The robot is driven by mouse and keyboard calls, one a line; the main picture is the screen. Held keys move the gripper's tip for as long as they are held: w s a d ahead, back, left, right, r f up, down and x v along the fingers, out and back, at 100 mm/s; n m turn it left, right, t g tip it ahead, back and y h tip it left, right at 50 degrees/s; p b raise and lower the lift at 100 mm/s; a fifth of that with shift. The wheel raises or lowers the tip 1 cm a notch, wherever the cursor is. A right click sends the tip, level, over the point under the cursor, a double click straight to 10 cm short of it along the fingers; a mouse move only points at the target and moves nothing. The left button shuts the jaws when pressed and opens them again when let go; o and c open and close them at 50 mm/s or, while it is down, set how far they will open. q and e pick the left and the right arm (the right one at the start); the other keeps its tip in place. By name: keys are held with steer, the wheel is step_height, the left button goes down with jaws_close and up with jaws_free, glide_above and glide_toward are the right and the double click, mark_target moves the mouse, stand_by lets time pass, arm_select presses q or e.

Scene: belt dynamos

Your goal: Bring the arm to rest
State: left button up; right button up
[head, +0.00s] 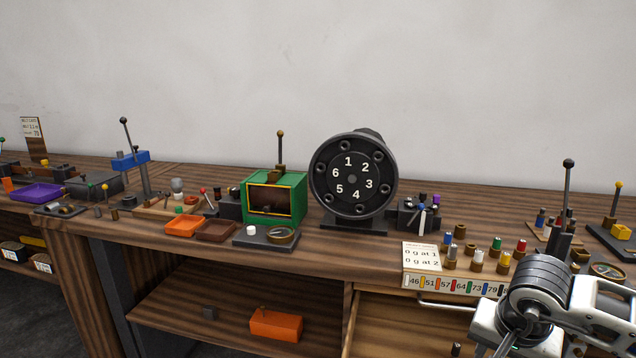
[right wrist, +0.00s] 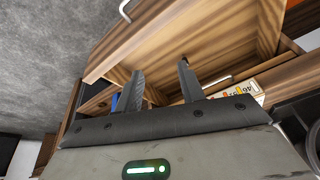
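My right arm (head: 545,305) comes in at the lower right of the head view, in front of the bench edge. Its fingers cannot be made out there. In the right wrist view my right gripper (right wrist: 161,68) has its two dark fingers apart, with nothing between them. Beyond the fingers is wooden furniture, with a pale drawer-like interior (right wrist: 225,45). The fingers appear clear of it, though the distance is hard to judge. My left gripper is not in view.
The wooden bench (head: 330,242) carries a round numbered drum (head: 352,184), a green box (head: 273,212), orange tray (head: 185,226), purple tray (head: 37,192) and several coloured pegs. A label strip (head: 450,285) lies along its front edge. An orange bin (head: 276,324) stands on the shelf below.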

steer(key=s+a+f+m+g+y, duration=0.2)
steer(key=s+a+y, duration=0.25)
steer(key=a, duration=0.65)
steer(key=s+a+f+m+g+y, duration=0.2)
steer(key=s+a+y, duration=0.3)
steer(key=a, duration=0.5)
steer(key=a+r+m+t+y+b, duration=0.2)
steer(key=a+r+m+t+y, duration=0.45)
steer(key=m+y, duration=0.8)
steer(key=w+d+f+m+t+h, duration=0.1)
steer(key=d+f+m+t+h, duration=0.25)
steer(key=m, duration=0.65)
steer(key=w+d+f+m+t+h, duration=0.15)
steer(key=m+t+h, duration=0.35)
steer(key=m, duration=0.6)
steer(key=w+d+f+m+t+h, duration=0.25)
steer(key=m+h, duration=0.35)
steer(key=m, duration=0.4)
steer(key=s+d+f+m+g+h, duration=0.2)
steer(key=s+f+m+g, duration=0.1)
steer(key=s+f+m, duration=0.2)
steer(key=s+d+f+m+g+h+b, duration=0.1)
steer(key=s+d+f+m+g+h, duration=0.1)
steer(key=s+f+m, duration=0.3)
step_height(320, 180, down, 4)
steer(key=d+m+g, duration=0.1)
steer(key=m, duration=0.2)
steer(key=shift+d, duration=0.3)
